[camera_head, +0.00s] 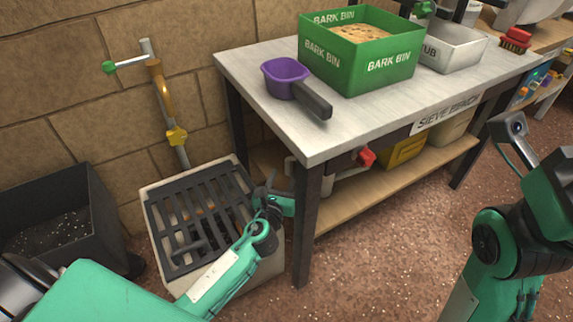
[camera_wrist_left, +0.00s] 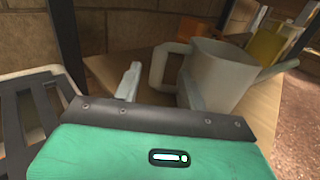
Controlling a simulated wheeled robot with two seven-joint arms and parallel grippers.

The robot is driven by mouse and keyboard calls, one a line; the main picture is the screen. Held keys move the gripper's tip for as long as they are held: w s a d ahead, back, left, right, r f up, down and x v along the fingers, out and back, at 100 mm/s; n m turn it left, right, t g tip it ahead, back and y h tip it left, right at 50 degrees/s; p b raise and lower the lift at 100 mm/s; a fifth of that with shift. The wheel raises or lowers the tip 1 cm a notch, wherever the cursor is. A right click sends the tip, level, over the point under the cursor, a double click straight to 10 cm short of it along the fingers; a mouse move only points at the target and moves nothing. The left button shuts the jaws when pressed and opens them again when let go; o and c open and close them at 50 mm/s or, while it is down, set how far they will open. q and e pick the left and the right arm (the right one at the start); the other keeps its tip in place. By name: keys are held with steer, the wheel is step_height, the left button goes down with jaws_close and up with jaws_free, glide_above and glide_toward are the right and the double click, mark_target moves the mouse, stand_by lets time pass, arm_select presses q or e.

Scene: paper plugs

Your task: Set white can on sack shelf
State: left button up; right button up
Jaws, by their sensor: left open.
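The white can (camera_wrist_left: 218,75) stands on the wooden lower shelf of the sieve bench, its loop handle on the left in the left wrist view. In the head view the can (camera_head: 328,184) is partly hidden behind the bench's front leg. My left gripper (camera_head: 272,192) is low beside that leg, over the drain grate's right edge. In the left wrist view its jaws (camera_wrist_left: 160,88) are open, with the handle appearing between the fingers; contact cannot be told. My right arm shows at the right, its gripper out of view. I cannot identify a sack shelf.
The sieve bench (camera_head: 285,125) carries a purple scoop (camera_head: 284,75), a green bark bin (camera_head: 345,65) and a grey tub (camera_head: 455,52). A yellow bin (camera_head: 402,152) sits on the lower shelf (camera_head: 350,205). A dark bin (camera_head: 60,215) stands at left.

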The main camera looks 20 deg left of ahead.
arm_select(q)
steer(key=s, duration=0.3)
steer(key=s+p, duration=0.1)
steer(key=s, duration=0.1)
steer(key=shift+s+d, duration=0.25)
steer(key=shift+d, duration=0.1)
